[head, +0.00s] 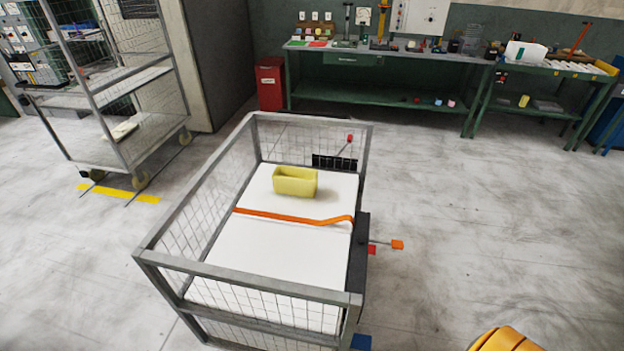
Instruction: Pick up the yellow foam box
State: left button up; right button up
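The yellow foam box (295,182) is a small open-topped block. It rests on a white foam slab (285,247) inside a grey wire-mesh cart (196,217), towards the cart's far end. Nothing touches the box except the slab under it. Neither of my grippers shows in the head view.
An orange strap (290,216) crosses the slab in front of the box. Mesh walls surround the slab on several sides. An orange-tipped lever (397,244) sticks out at right. A shelf trolley (110,90) stands at left, green workbenches (390,75) at the back.

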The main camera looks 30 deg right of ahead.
aim_at(298, 181)
jog(key=l+u, duration=0.1)
jog(key=l, duration=0.7)
jog(key=k+l+u, duration=0.1)
jog(key=l, duration=1.5)
jog(key=i+l, duration=0.15)
jog(key=l, duration=0.25)
jog(key=i+l+u, duration=0.15)
jog(key=l, duration=0.3)
jog(key=i+l, duration=0.15)
jog(key=l, duration=0.25)
jog(key=i+l+u, duration=0.1)
jog(key=l, duration=0.35)
jog(key=i+l, duration=0.1)
jog(key=l, duration=0.35)
jog(key=i+l+u, duration=0.25)
jog(key=i+l, duration=0.5)
jog(key=l, duration=0.15)
